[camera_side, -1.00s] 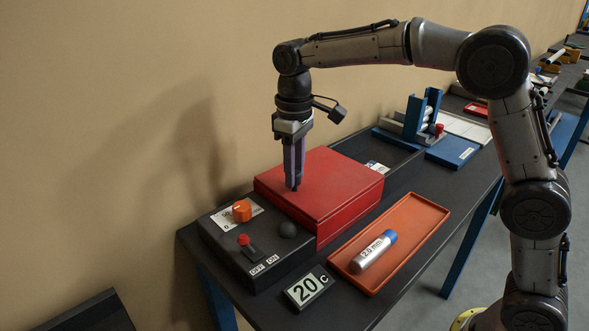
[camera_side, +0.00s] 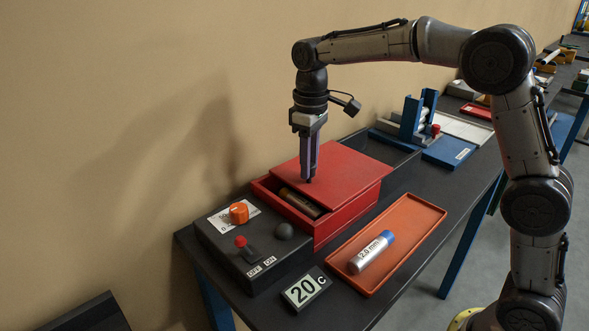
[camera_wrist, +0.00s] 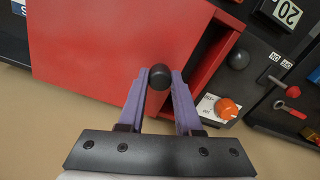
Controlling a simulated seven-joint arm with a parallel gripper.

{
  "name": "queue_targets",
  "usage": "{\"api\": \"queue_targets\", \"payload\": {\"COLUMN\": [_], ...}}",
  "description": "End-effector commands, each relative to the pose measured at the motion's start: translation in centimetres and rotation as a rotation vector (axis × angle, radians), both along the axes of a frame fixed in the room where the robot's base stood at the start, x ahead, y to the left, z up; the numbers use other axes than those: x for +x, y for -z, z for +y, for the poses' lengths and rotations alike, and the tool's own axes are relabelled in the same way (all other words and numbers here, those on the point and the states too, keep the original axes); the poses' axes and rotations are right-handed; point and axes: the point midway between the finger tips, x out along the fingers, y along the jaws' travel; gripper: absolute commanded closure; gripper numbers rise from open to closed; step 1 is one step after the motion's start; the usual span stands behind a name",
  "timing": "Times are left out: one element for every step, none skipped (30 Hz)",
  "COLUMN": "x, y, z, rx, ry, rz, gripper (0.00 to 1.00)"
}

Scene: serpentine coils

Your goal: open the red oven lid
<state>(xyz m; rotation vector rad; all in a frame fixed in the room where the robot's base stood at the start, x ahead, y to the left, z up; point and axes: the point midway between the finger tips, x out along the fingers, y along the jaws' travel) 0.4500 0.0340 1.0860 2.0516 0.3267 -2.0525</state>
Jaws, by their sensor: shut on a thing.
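The red oven lid (camera_side: 335,169) is a flat plate slid partly toward the back right, off the red oven box (camera_side: 343,218). The near-left end of the box is uncovered, and a dark cylinder with a brownish tint (camera_side: 300,202) lies inside. My gripper (camera_side: 308,180) points down at the lid's near-left edge. In the wrist view, my gripper (camera_wrist: 161,78) has its purple fingers on either side of a round black knob (camera_wrist: 160,76) on the lid (camera_wrist: 110,45), shut on it. The knob is mostly hidden by the fingers in the side view.
A control panel with an orange dial (camera_side: 239,212), a red-tipped switch (camera_side: 241,241) and a black ball knob (camera_side: 284,230) sits left of the box. An orange tray (camera_side: 423,215) holds a silver 2.0 mm cylinder (camera_side: 371,252). A "20 C" display (camera_side: 306,288) stands in front.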

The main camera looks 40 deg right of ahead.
Motion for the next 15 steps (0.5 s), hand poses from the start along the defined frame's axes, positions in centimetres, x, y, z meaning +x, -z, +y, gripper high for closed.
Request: {"api": "queue_targets", "payload": {"x": [0.0,0.0,0.0,0.0,0.0,0.0,0.0,0.0,0.0,0.0,0.0,0.0,0.0,0.0,0.0], "y": [-0.1,-0.1,-0.1,-0.1,-0.1,-0.1,-0.1,-0.2,-0.2,-0.1,-0.1,-0.1,-0.1,-0.1,-0.1], "z": [-1.8,-2.6,-3.7,-4.6,-5.4,-6.5,-7.3,-8.0,-9.0,-9.6,-10.3,-11.0,-11.6,-12.0,-12.6], "rx": [-0.002,-0.002,-0.002,-0.002,-0.002,-0.002,-0.002,-0.003,-0.003,-0.002,-0.002,-0.002,-0.002,-0.002,-0.002], "ry": [0.009,0.01,0.01,0.01,0.01,0.009,0.01,0.009,0.008,0.008,0.007,0.007,0.006,0.006,0.006], "rz": [-0.004,-0.004,-0.004,-0.004,-0.004,-0.004,-0.004,-0.004,-0.004,-0.004,-0.003,-0.003,-0.003,-0.003,-0.003], "gripper": [1.0,1.0,1.0,1.0,1.0,1.0,1.0,1.0,1.0,1.0,1.0,1.0,1.0,1.0,1.0]}}
